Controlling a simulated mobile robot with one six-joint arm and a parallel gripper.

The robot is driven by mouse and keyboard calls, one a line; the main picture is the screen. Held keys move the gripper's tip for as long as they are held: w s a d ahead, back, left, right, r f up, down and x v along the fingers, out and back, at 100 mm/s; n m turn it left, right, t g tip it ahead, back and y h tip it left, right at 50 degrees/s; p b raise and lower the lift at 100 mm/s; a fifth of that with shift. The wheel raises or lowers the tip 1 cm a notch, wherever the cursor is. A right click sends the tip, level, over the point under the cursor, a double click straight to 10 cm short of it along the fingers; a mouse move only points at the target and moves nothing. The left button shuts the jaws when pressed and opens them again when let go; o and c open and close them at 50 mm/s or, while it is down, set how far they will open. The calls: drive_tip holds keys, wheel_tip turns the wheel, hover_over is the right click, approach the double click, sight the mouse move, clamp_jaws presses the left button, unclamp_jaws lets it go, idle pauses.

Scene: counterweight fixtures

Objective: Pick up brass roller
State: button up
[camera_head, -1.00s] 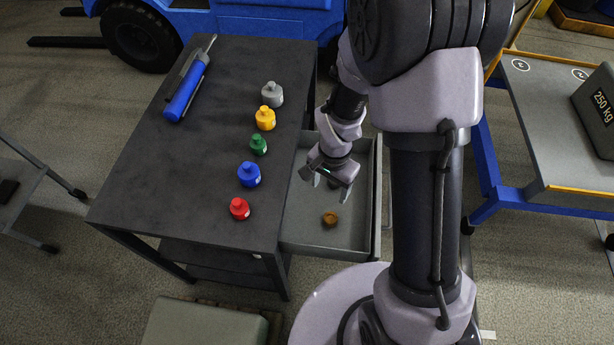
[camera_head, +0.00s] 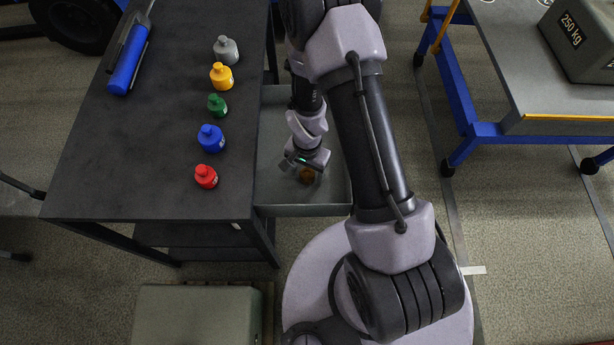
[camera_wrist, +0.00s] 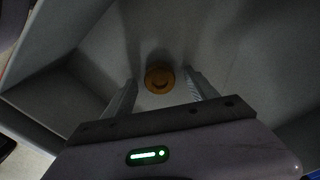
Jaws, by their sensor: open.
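The brass roller (camera_head: 307,176) is a small round brass-coloured piece in the open drawer (camera_head: 285,211) of the dark table. In the wrist view the brass roller (camera_wrist: 159,79) lies on the drawer floor, just beyond and between my two finger tips. My gripper (camera_head: 304,172) is low inside the drawer, over the roller, and partly hides it in the head view. In the wrist view my gripper (camera_wrist: 158,84) is open, with a finger on each side of the roller's line and nothing held.
The dark table (camera_head: 150,150) left of the drawer carries several coloured weights, including a red one (camera_head: 206,176), and a blue tool (camera_head: 127,68). Drawer walls surround my gripper. A blue-framed bench (camera_head: 545,90) with a 250 kg block (camera_head: 582,40) stands at right.

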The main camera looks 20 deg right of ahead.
drive_tip(key=shift+r, duration=0.15)
clamp_jaws()
